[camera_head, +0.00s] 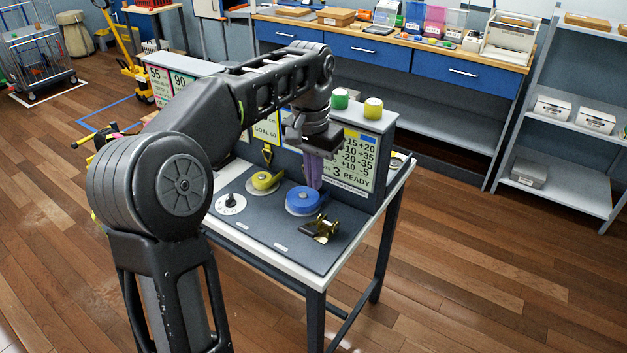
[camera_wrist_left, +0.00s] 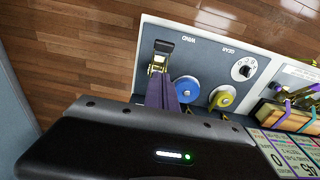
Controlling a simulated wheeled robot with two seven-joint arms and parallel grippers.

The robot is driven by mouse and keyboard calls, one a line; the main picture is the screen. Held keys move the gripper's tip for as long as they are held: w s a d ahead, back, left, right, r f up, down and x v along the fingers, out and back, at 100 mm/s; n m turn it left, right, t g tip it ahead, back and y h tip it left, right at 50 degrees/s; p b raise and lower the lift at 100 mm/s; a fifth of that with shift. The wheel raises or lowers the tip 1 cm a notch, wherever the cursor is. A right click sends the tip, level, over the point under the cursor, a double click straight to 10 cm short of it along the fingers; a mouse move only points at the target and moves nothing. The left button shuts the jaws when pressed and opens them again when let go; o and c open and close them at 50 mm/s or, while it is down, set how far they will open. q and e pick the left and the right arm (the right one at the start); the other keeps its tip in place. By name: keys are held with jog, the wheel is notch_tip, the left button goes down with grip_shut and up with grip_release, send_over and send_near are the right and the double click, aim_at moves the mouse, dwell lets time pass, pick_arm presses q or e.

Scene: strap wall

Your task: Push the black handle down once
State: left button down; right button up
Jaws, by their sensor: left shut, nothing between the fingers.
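The black handle (camera_head: 309,232) belongs to a small brass ratchet (camera_head: 325,228) on the grey bench panel, near its front right corner. In the left wrist view the black handle (camera_wrist_left: 164,46) tops the ratchet, just beyond my fingertips. My left gripper (camera_head: 314,186) has purple fingers pointing down, shut and empty, over the blue disc and behind the ratchet in the head view. In the left wrist view the left gripper (camera_wrist_left: 161,78) appears close to the ratchet; I cannot tell whether it touches. My right gripper is not in view.
A blue disc (camera_head: 303,200), a yellow disc (camera_head: 263,182) and a white dial (camera_head: 231,204) sit on the panel. An upright board (camera_head: 352,157) with numbers stands behind. Green (camera_head: 341,98) and yellow (camera_head: 373,107) knobs top it. Wooden floor is clear to the right.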

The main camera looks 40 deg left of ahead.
pick_arm(q)
send_over(311, 228)
jog(key=w, duration=0.1)
notch_tip(311, 228, down, 7)
jog(key=shift+s+d+f+p, duration=0.1)
jog(key=shift+s+f+p, duration=0.15)
jog(key=shift+f, duration=0.3)
jog(key=shift+s+f+p, duration=0.15)
jog(key=shift+s+f, duration=0.1)
jog(key=shift+f, duration=0.25)
jog(key=shift+s+f, duration=0.25)
jog(key=shift+f, duration=0.35)
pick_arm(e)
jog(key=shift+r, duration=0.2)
